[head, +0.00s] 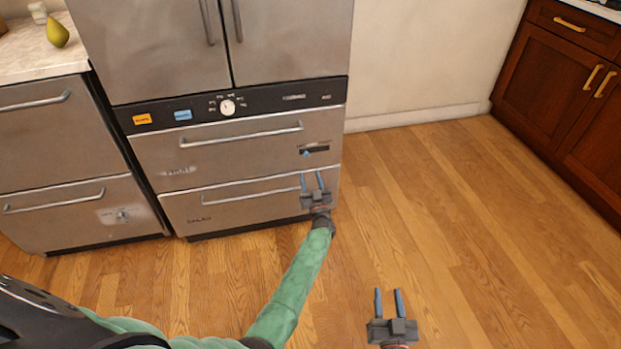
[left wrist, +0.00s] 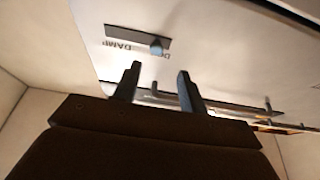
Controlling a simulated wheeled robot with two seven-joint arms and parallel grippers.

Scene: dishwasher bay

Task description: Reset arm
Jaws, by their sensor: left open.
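My left arm (head: 292,290), with a green sleeve, reaches from the lower left toward the steel drawer unit. My left gripper (head: 311,176) is open and empty, in front of the unit's lower drawer at its right side. Its two separated fingers also show in the left wrist view (left wrist: 157,72), with nothing between them. My right gripper (head: 387,292) is open and empty over the wood floor at the bottom of the head view. Most of the right arm is out of view.
The steel unit has an upper drawer (head: 240,145) with a bar handle and a dark slot with a blue knob (head: 305,153). A control panel (head: 285,103) sits above. A counter (head: 35,52) with a pear (head: 57,32) stands left. Open floor (head: 440,210) lies right, before brown cabinets (head: 555,100).

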